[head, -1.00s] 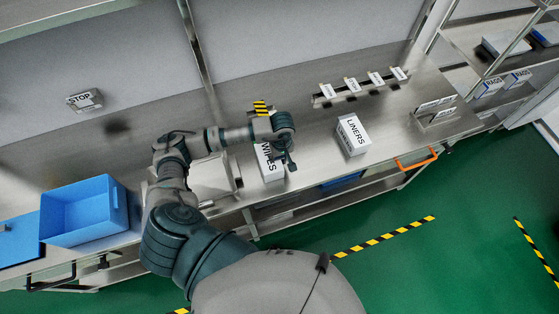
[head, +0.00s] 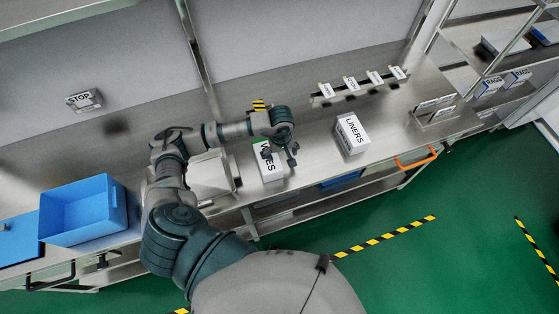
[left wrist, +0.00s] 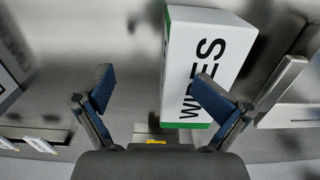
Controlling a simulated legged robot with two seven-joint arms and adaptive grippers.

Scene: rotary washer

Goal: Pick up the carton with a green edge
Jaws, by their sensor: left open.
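The white carton with a green edge (head: 268,172), labelled WIPES, stands on the steel bench. My left gripper (head: 281,155) is open and empty above it, hiding part of its label in the head view. In the left wrist view the carton (left wrist: 192,65) shows its green edges at the left and bottom. The open fingers (left wrist: 155,88) are apart there; the right finger overlaps the carton's face and the left finger is over bare bench. I cannot tell whether a finger touches the carton. My right gripper is not in view.
A white LINERS carton (head: 352,134) stands to the right. A blue bin (head: 85,235) is at the bench's left. A steel box (head: 212,175) sits just left of the WIPES carton. A rack of labelled cards (head: 360,88) is behind. Bare bench lies between the two cartons.

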